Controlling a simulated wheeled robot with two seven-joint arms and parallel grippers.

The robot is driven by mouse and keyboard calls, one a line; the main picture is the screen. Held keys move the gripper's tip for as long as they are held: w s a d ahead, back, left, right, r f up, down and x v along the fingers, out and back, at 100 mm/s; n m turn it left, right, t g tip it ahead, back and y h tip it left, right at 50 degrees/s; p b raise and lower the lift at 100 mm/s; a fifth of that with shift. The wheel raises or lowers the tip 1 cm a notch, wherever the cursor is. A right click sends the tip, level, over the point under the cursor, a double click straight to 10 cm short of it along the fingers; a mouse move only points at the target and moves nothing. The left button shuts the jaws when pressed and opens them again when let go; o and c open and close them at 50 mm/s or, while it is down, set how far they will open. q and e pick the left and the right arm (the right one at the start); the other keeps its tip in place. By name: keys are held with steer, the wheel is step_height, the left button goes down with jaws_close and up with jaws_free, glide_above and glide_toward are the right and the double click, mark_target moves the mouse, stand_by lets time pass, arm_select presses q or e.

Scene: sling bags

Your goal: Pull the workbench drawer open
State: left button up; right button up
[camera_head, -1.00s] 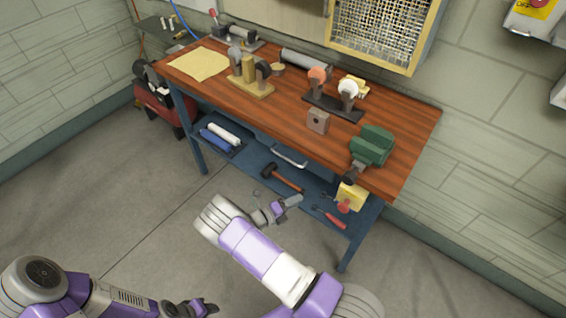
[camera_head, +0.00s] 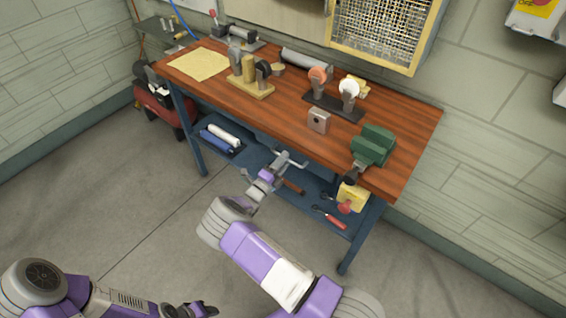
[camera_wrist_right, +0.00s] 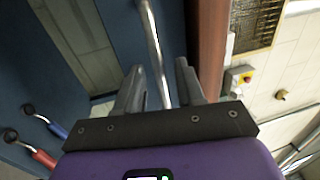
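The workbench (camera_head: 275,105) has a brown wooden top and a blue frame. A pale bar handle (camera_head: 297,162) shows under its front edge, on the drawer front, which is mostly hidden by the tabletop and my arm. The drawer looks closed. My right gripper (camera_head: 279,167) is at the handle. In the right wrist view, my right gripper (camera_wrist_right: 160,85) is open, with the metal handle bar (camera_wrist_right: 154,45) running between its two fingers. I cannot tell whether either finger touches it. My left gripper (camera_head: 192,310) is low near the bottom edge, far from the bench; its fingers are unclear.
A green vise (camera_head: 371,146) sits at the tabletop's right front corner. Several tools stand on the top. The lower shelf (camera_head: 258,158) holds blue and white rolls, a partly hidden hammer and a red-handled tool (camera_head: 329,217). The floor in front is clear.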

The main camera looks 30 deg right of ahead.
steer(key=shift+c, duration=0.3)
jaws_close()
